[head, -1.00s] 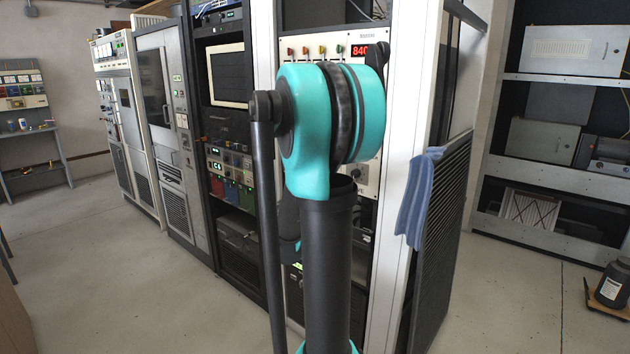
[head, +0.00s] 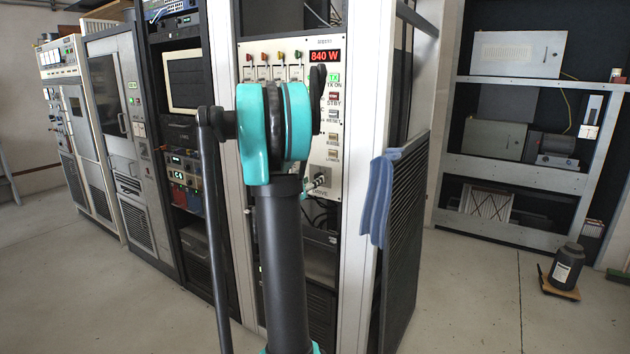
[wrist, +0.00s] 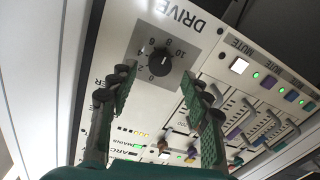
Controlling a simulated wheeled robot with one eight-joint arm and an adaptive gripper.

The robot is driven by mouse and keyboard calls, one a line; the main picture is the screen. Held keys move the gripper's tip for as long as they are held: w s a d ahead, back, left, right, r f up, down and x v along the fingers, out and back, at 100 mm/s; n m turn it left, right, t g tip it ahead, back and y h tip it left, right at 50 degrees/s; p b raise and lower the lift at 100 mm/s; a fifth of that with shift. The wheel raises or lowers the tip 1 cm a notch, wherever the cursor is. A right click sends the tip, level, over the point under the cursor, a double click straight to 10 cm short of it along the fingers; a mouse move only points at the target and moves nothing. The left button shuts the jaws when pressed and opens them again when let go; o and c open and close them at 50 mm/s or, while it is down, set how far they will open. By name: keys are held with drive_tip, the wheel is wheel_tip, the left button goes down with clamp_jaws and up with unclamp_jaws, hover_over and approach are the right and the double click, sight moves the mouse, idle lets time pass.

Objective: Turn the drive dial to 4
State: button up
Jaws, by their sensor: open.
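The drive dial (wrist: 159,65) is a black round knob on a light grey plate, ringed by numbers from 0 to 10, with the word DRIVE beside it. The panel appears turned round in the wrist view. The knob's exact setting is too small to read. My gripper (wrist: 159,78) is open, its green-padded fingers on either side of the dial's lower part in the picture; nothing is between them, and I cannot tell how far the dial is beyond the tips. In the head view my arm hides part of the panel, and the DRIVE label (head: 320,193) shows at its lower right.
The panel's red display (head: 325,56) reads 840 W. Lit buttons and sliders sit close to the dial in the wrist view. A blue cloth (head: 380,198) hangs by the louvred side panel (head: 408,240). Floor to the right is clear up to a dark canister (head: 566,266).

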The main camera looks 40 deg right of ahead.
drive_tip(key=x, duration=0.3)
clamp_jaws()
idle(0.5)
